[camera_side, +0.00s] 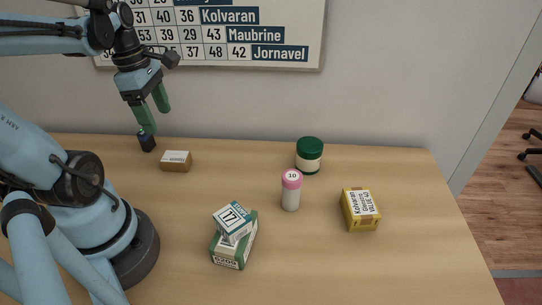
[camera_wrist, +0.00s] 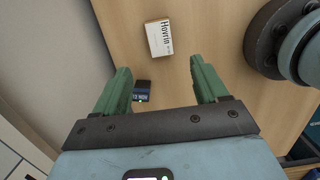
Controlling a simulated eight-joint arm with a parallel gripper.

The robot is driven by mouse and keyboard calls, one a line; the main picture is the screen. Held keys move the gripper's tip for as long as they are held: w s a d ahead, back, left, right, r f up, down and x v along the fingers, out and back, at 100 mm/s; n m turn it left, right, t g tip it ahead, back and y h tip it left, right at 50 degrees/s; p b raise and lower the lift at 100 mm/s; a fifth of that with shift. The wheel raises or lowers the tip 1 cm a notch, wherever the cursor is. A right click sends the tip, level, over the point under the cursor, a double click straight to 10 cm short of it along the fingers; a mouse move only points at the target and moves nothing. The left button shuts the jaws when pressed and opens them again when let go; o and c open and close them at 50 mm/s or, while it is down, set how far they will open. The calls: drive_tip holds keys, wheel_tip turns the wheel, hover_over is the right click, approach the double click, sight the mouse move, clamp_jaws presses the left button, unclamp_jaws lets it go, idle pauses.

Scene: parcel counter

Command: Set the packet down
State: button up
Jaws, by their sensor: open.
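My gripper (camera_side: 156,116) is open and empty at the back left, above the counter; its spread green fingers (camera_wrist: 162,90) also show in the wrist view. A small dark block (camera_side: 147,141) stands on the counter below the fingers. In the wrist view the dark block (camera_wrist: 142,91) shows between the fingers, with small pale print. A small carton (camera_side: 175,163) with a white label lies to its right; in the wrist view this carton (camera_wrist: 159,38) reads "Hovrin". A white-and-green packet (camera_side: 232,220) marked 17 rests on a green-and-white box (camera_side: 232,251). Which one is the task's packet I cannot tell.
A pink-capped bottle (camera_side: 291,190) marked 10, a green-lidded jar (camera_side: 309,156) and a yellow Kolvaran box (camera_side: 361,210) stand on the counter (camera_side: 400,265). A wall behind carries a number chart (camera_side: 240,35). The counter's front right is clear.

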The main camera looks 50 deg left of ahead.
drive_tip(key=w+d+m+t, duration=0.2)
drive_tip(key=d+m, duration=0.3)
drive_tip(key=m, duration=0.4)
drive_tip(key=w+d+m+t, duration=0.2)
drive_tip(key=w+d+m, duration=0.2)
drive_tip(key=m, duration=0.5)
drive_tip(key=w+d+r+m+t+y, duration=0.1)
drive_tip(key=w+d+m, duration=0.3)
drive_tip(key=m, duration=0.5)
drive_tip(key=d+t, duration=0.1)
drive_tip(key=d, duration=0.1)
drive_tip(key=shift+d, duration=0.35)
